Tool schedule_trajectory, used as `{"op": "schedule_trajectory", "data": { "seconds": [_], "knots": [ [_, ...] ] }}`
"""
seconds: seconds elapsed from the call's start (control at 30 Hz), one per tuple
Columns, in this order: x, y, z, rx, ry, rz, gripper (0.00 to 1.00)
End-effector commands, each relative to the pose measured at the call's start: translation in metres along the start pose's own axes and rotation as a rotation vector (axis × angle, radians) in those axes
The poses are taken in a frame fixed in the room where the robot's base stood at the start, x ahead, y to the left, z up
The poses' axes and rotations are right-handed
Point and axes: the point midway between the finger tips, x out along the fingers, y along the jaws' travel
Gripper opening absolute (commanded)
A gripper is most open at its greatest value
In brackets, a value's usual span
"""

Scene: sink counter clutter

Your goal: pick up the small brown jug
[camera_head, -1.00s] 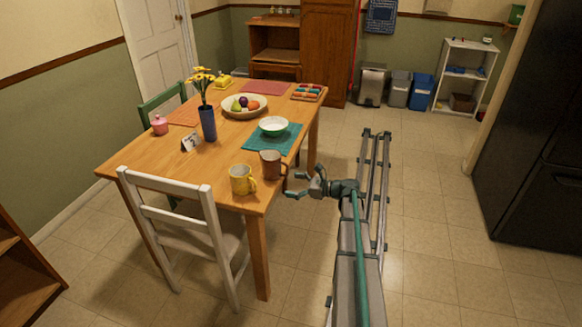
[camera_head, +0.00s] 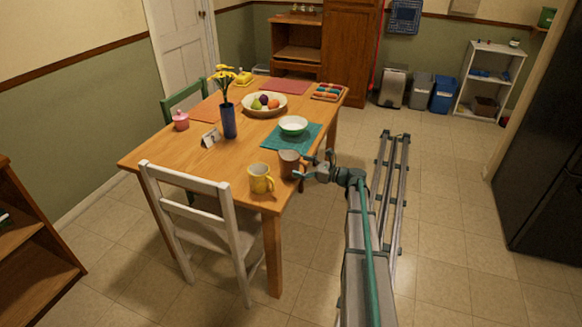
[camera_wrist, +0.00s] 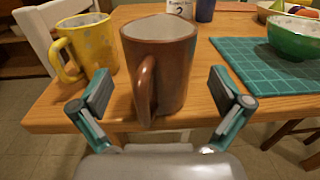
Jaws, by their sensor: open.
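The small brown jug (camera_head: 289,164) stands upright near the table's right front corner. In the wrist view the brown jug (camera_wrist: 165,62) is straight ahead, with its handle turned toward me and its pale inside showing. My gripper (camera_head: 310,168) is at the table edge, just right of the jug. In the wrist view my gripper (camera_wrist: 165,97) is open, with one finger on each side of the jug's handle and lower body. The fingers look apart from the jug, and nothing is held.
A yellow mug (camera_wrist: 84,47) stands close on the jug's left. A teal placemat (camera_wrist: 270,62) with a green bowl (camera_wrist: 295,37) lies to the right. The wooden table (camera_head: 180,160) also bears a blue vase (camera_head: 229,121) and a fruit bowl (camera_head: 264,110). A white chair (camera_head: 195,215) stands at the front.

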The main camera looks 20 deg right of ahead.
Motion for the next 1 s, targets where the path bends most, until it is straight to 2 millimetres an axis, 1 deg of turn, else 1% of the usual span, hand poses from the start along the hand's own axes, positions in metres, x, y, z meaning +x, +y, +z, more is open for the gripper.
{"op": "schedule_trajectory", "data": {
  "seconds": [0.03, 0.1, 0.2, 0.43, 0.47, 0.7, 0.87, 0.9, 1.0],
  "knots": [
    [0.009, 0.001, 0.002, 0.0, 0.0, 0.003, 1.0],
    [0.018, 0.0, 0.001, 0.0, 0.0, 0.001, 1.0],
    [0.027, 0.0, 0.001, 0.0, 0.0, 0.001, 1.0],
    [0.029, 0.001, 0.0, -0.001, 0.0, 0.0, 1.0],
    [0.029, 0.001, 0.0, -0.001, 0.0, 0.0, 0.97],
    [0.028, 0.001, 0.0, 0.0, 0.0, 0.0, 0.57],
    [0.028, 0.001, 0.001, 0.0, -0.001, 0.0, 0.3],
    [0.028, 0.001, 0.001, 0.0, -0.001, 0.0, 0.27],
    [0.028, 0.001, 0.001, -0.001, -0.001, 0.0, 0.27]
  ]
}}
